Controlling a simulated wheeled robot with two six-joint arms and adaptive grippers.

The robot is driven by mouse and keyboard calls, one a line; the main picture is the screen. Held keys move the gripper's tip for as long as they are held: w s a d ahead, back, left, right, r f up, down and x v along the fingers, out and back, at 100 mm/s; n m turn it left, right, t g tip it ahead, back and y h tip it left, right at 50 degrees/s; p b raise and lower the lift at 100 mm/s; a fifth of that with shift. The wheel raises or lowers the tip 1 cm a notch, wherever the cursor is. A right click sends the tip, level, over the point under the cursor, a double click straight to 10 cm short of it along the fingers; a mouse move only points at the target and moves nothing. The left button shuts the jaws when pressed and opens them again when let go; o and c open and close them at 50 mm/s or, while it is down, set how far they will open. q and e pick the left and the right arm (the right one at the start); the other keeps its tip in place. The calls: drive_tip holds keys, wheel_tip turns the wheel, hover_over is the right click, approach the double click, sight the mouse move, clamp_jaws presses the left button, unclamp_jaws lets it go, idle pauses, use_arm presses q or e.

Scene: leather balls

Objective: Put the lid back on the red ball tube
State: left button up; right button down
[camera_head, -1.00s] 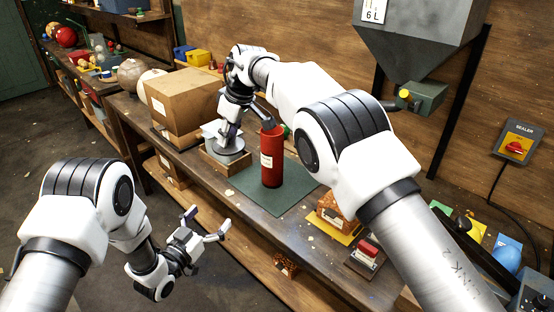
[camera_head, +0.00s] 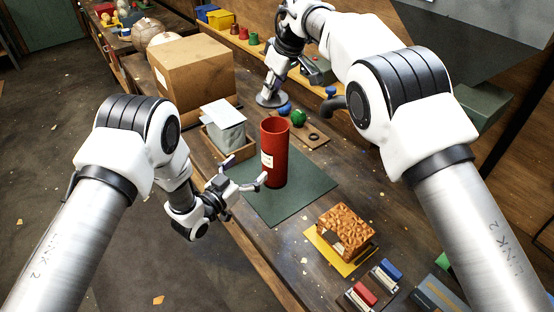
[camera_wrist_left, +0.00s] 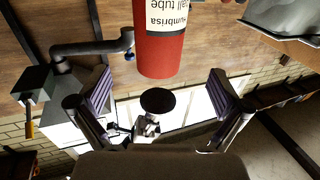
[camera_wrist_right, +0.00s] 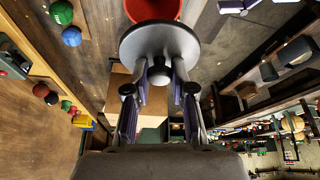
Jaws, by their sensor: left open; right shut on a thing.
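The red ball tube (camera_head: 275,160) stands upright on a dark green mat (camera_head: 294,192), its top open. My right gripper (camera_head: 276,82) is shut on the knob of the round grey lid (camera_head: 268,100). In the head view the lid appears beyond the tube, apart from it. In the right wrist view the lid (camera_wrist_right: 136,44) hides part of the tube (camera_wrist_right: 150,9). My left gripper (camera_head: 250,175) is open and empty just left of the tube. The left wrist view shows the tube (camera_wrist_left: 160,55) beyond the open fingers, and the lid's dark underside (camera_wrist_left: 158,101) past its top.
A wooden tray (camera_head: 213,146) with a grey bag (camera_head: 224,122) stands left of the tube, near a cardboard box (camera_head: 194,72). A green ball (camera_head: 298,118) lies behind. A patterned orange block (camera_head: 347,229) sits on a yellow mat at the front right. The mat around the tube is clear.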

sight(275, 144)
drive_tip(key=shift+s+r, duration=0.15)
drive_tip(key=shift+s, duration=0.1)
use_arm(q)
drive_tip(key=x, duration=0.4)
drive_tip(key=shift+w+d+f, duration=0.2)
drive_tip(key=shift+d+f, duration=0.1)
drive_tip(key=shift+f, duration=0.1)
use_arm(e)
drive_tip(key=shift+w+d+f, duration=0.3)
drive_tip(key=shift+w, duration=0.15)
drive_tip(key=shift+w+d+f, duration=0.25)
drive_tip(key=shift+w+f, duration=0.05)
drive_tip(key=shift+w, duration=0.15)
use_arm(q)
drive_tip(key=x, duration=0.7)
drive_tip(key=shift+w+d+r, duration=0.1)
drive_tip(key=shift+w+d, duration=0.05)
drive_tip(key=shift+w, duration=0.25)
use_arm(e)
drive_tip(key=shift+s+a+r, duration=0.2)
drive_tip(key=shift+s, duration=0.05)
use_arm(q)
drive_tip(key=shift+w+d, duration=0.15)
drive_tip(key=shift+w, duration=0.1)
use_arm(e)
drive_tip(key=shift+w+f, duration=0.1)
use_arm(q)
drive_tip(key=shift+s, duration=0.15)
use_arm(e)
drive_tip(key=shift+s, duration=0.2)
